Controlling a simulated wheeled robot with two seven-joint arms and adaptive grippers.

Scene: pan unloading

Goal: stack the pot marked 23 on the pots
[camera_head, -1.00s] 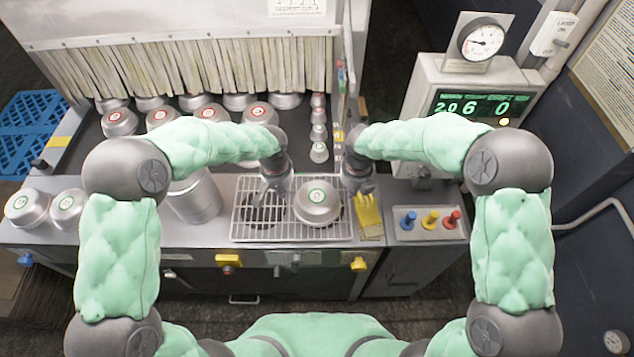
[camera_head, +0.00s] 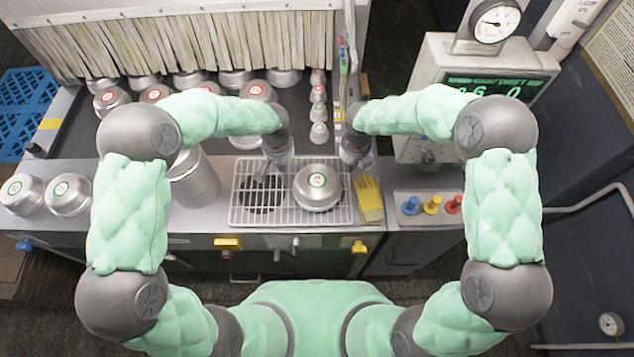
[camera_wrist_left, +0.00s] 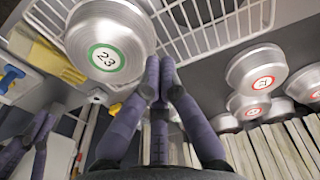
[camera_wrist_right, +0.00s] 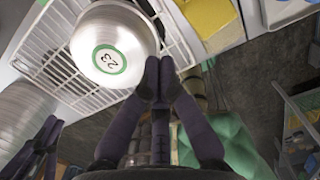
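The pot marked 23 (camera_head: 317,190) is a silver pot with a green-ringed label. It sits on the wire rack (camera_head: 240,212), and its label also shows in the left wrist view (camera_wrist_left: 106,57) and the right wrist view (camera_wrist_right: 109,58). My left gripper (camera_head: 270,172) is just left of it, and my right gripper (camera_head: 354,165) is just right of it. In both wrist views the fingertips are together beside the pot's edge. No pot wall shows clearly between them, and contact cannot be told. The stack of pots (camera_head: 196,185) stands left of the rack.
Two green-labelled pots (camera_head: 68,195) stand at the far left of the counter. Red-labelled pots (camera_head: 111,101) line the back before a strip curtain. A yellow glove (camera_head: 369,200) and a tray of coloured knobs (camera_head: 432,204) lie right of the rack. A gauge box (camera_head: 440,70) stands behind.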

